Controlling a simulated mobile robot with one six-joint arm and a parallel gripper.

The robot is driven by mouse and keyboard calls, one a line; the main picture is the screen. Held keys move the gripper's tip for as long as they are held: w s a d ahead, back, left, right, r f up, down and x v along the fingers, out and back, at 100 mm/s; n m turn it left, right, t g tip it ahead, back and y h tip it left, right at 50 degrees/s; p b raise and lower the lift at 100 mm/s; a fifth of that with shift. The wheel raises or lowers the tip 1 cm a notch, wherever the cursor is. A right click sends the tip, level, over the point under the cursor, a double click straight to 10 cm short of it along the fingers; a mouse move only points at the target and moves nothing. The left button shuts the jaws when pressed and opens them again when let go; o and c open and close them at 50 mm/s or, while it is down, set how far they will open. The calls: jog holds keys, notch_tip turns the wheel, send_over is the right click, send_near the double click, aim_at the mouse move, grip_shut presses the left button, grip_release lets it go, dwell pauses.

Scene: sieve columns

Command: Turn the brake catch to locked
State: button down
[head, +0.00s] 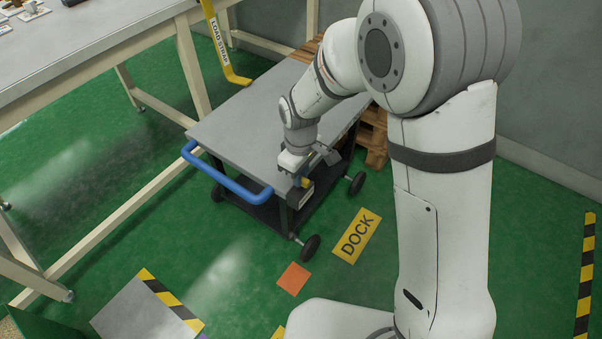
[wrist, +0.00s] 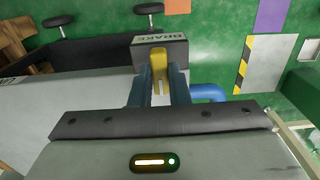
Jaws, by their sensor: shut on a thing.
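The brake catch is a yellow lever (wrist: 158,62) on a dark box marked BRAKE (wrist: 172,40) at the cart's side. My gripper (wrist: 160,84) is shut on the lever, with one dark finger on each side of it in the wrist view. In the head view my gripper (head: 299,172) reaches down at the cart's near right edge. Only a bit of the yellow lever (head: 306,182) shows there, and the fingers hide part of it. I cannot tell which setting the catch is at.
The cart has a grey top (head: 235,125), a blue handle (head: 225,178) and black wheels (head: 311,247). A yellow DOCK sign (head: 356,236) and an orange square (head: 293,278) lie on the green floor. A workbench (head: 100,50) stands left; wooden pallets (head: 375,140) are behind.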

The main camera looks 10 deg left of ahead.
jog(key=shift+m+p, duration=0.3)
jog(key=shift+m, duration=0.1)
jog(key=m+p, duration=0.1)
jog(key=m, duration=0.2)
jog(key=shift+r+p, duration=0.15)
jog(key=shift+p, duration=0.2)
jog(key=m+p, duration=0.2)
jog(key=m, duration=0.3)
jog(key=m+p, duration=0.1)
jog(key=m, duration=0.3)
jog(key=shift+m+p, duration=0.35)
jog(key=shift+m, duration=0.05)
jog(key=m+p, duration=0.1)
jog(key=m, duration=0.3)
jog(key=shift+m, duration=0.3)
jog(key=c, duration=1.4)
grip_release()
